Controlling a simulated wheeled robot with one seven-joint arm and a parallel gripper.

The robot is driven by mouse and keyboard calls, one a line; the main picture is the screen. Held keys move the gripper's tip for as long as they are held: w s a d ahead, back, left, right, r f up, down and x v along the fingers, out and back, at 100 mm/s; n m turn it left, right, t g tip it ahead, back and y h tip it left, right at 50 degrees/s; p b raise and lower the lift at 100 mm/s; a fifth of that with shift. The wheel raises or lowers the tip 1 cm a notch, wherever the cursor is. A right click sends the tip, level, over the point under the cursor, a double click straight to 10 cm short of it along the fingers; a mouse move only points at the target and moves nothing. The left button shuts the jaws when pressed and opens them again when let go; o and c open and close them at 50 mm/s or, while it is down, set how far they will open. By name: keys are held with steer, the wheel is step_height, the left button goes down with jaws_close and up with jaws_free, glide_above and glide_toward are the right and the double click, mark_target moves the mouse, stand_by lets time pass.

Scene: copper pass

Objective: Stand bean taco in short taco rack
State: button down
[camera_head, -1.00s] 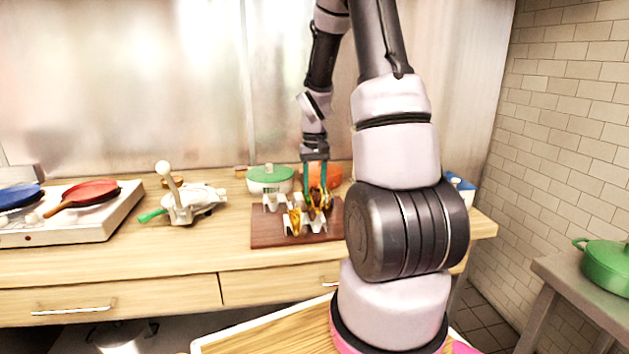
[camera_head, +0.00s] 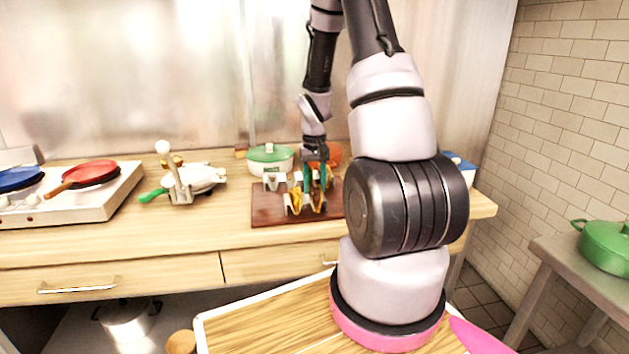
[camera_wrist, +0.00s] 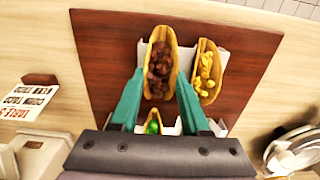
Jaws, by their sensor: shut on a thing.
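My gripper (camera_wrist: 160,88) is shut on the bean taco (camera_wrist: 160,68), a yellow shell with dark brown filling, held between the teal fingertips. In the head view my gripper (camera_head: 314,183) is over the dark red board. A white taco rack (camera_wrist: 226,62) shows around the bean taco and beside a taco with yellow filling (camera_wrist: 207,75). I cannot tell whether the bean taco rests in the rack. A green-filled taco (camera_wrist: 153,124) is nearer, between my fingers. In the head view one white rack (camera_head: 305,210) stands in front, another (camera_head: 272,183) behind left.
The racks stand on the dark red board (camera_head: 268,213) on the wooden counter (camera_head: 200,232). A green-lidded pot (camera_head: 270,160) is behind it. A white device with a lever (camera_head: 190,180) and a stove with a red pan (camera_head: 91,173) are left. Counter between device and board is clear.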

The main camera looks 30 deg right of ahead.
steer(key=shift+f, duration=0.2)
steer(key=shift+c, duration=1.5)
jaws_free()
step_height(320, 180, up, 11)
